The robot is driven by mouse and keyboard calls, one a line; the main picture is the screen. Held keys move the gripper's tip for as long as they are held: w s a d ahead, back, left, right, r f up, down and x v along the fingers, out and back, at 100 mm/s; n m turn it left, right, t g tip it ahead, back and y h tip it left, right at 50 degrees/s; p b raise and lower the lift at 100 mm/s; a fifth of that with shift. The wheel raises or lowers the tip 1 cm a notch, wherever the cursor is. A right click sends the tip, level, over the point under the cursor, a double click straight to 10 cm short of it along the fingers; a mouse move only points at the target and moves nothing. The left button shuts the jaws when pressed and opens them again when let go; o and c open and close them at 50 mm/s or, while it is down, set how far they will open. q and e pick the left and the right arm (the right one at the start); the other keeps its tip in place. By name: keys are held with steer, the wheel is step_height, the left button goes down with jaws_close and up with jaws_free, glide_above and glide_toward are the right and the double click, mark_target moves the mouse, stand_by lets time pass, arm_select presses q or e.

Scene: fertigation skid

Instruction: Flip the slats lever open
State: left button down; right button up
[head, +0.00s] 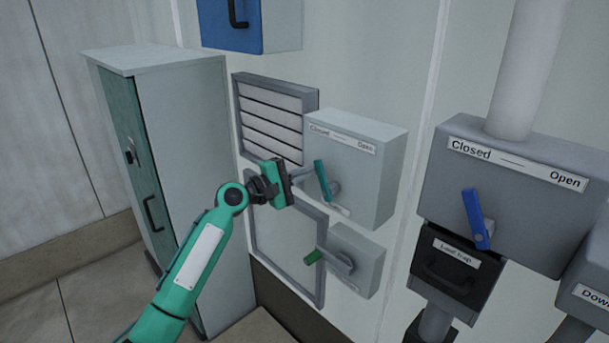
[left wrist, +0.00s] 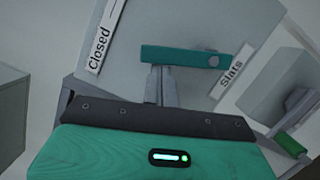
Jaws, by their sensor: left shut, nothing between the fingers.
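The slats lever (head: 322,180) is a teal bar on the front of a grey box (head: 372,172) with a "Closed" to "Open" scale. It points up, leaning slightly to the Closed side. In the left wrist view the lever (left wrist: 180,56) lies across the picture, its pivot beside a "Slats" label (left wrist: 231,72). My left gripper (head: 307,170) is shut and empty, its fingertips on the Closed side of the lever. In the left wrist view the fingertips (left wrist: 160,76) reach the lever's edge; I cannot tell whether they touch it.
A louvred panel (head: 270,118) is left of the box. A smaller box with a green lever (head: 313,257) sits below. A larger box with a blue lever (head: 475,218) stands to the right. A grey cabinet (head: 187,110) stands at the left.

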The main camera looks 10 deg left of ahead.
mark_target(322, 173)
arm_select(q)
steer(key=m, duration=0.1)
steer(key=d+r+m, duration=0.1)
steer(key=shift+s+m+g, duration=0.3)
steer(key=shift+s, duration=0.05)
steer(key=m, duration=0.1)
steer(key=d+m, duration=0.1)
steer(key=shift+s+d+r+m+y, duration=0.1)
steer(key=shift+s+r+m+y, duration=0.2)
steer(key=shift+s+r+y, duration=0.1)
steer(key=m, duration=0.1)
steer(key=s+d+m, duration=0.1)
steer(key=shift+d+r+m+g+y+p, duration=0.2)
steer(key=shift+m+g+y+p, duration=0.1)
steer(key=shift+m+p, duration=0.1)
steer(key=shift+s+d+m, duration=0.25)
steer(key=shift+d+m, duration=0.2)
steer(key=shift+m, duration=0.35)
steer(key=shift+f+y, duration=0.1)
steer(key=shift+y, duration=0.3)
steer(key=shift+p, duration=0.3)
